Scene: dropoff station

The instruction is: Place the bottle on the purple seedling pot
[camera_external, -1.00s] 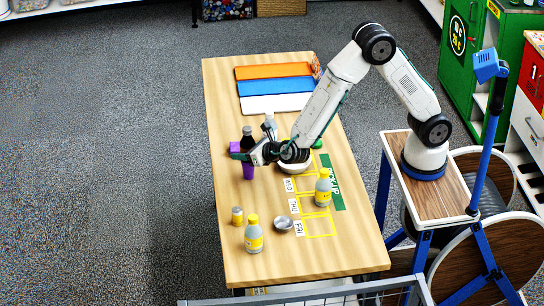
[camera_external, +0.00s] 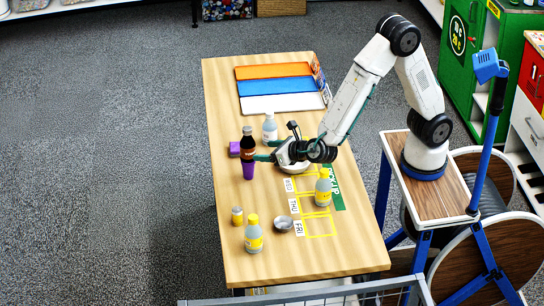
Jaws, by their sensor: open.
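The dark bottle (camera_external: 247,141) with a reddish-brown label stands upright near the left edge of the wooden table. Its lower end meets the top of the purple seedling pot (camera_external: 248,171), and it looks to be resting on the pot's rim. From this angle I cannot fully tell on from just behind. My gripper (camera_external: 261,151) is open and empty just right of the bottle, its fingers pointing left towards it. Any contact between fingertips and bottle is too small to tell.
A purple block (camera_external: 234,149) sits left of the bottle. A clear bottle (camera_external: 269,128) stands behind my gripper, and a pale bowl (camera_external: 286,163) is partly under it. Yellow-labelled bottles (camera_external: 253,234) (camera_external: 323,188), a can (camera_external: 237,216) and a metal bowl (camera_external: 283,224) stand nearer the front.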

